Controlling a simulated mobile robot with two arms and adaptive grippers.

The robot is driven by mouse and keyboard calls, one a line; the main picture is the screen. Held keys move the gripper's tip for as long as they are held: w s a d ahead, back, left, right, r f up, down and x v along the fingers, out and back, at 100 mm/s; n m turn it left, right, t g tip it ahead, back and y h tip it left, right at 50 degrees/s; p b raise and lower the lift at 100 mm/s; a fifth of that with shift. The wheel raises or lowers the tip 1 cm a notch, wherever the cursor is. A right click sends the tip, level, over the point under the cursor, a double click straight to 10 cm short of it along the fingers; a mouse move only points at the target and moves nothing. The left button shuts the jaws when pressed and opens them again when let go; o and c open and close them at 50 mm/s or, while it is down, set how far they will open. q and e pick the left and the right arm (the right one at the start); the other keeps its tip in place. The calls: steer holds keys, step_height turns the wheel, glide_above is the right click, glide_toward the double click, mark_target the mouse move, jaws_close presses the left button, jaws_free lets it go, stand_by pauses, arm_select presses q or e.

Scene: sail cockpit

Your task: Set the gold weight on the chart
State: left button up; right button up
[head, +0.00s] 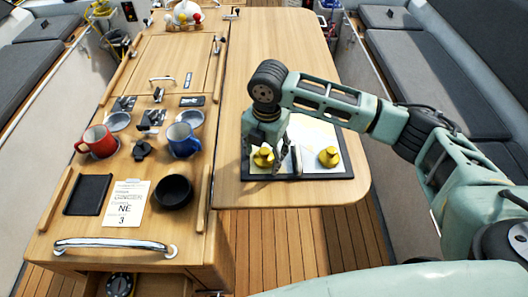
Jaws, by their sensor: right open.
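The chart (318,134) is a pale sheet on a dark board (325,176) on the right table leaf. Two gold weights show there. One gold weight (329,157) stands upright on the right part of the chart, clear of my gripper. The other gold weight (263,158) is at the left part of the board, over a yellowish patch. My right gripper (265,164) points down at this left weight, open, with its fingers around or just beside it. The gripper hides part of what lies under it, so I cannot tell whether they touch. My left gripper is out of view.
A thin grey upright piece (297,160) shows between the weights. On the left table stand a red mug (97,141), a blue mug (184,140), a black bowl (174,190) and a paper note (126,203). The leaf's far part (275,40) is bare.

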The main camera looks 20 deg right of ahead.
mark_target(266, 151)
steer(key=shift+r, duration=0.1)
step_height(266, 151, up, 12)
steer(key=b, duration=0.3)
steer(key=shift+s+d, duration=0.15)
steer(key=shift+d, duration=0.05)
stand_by(0.5)
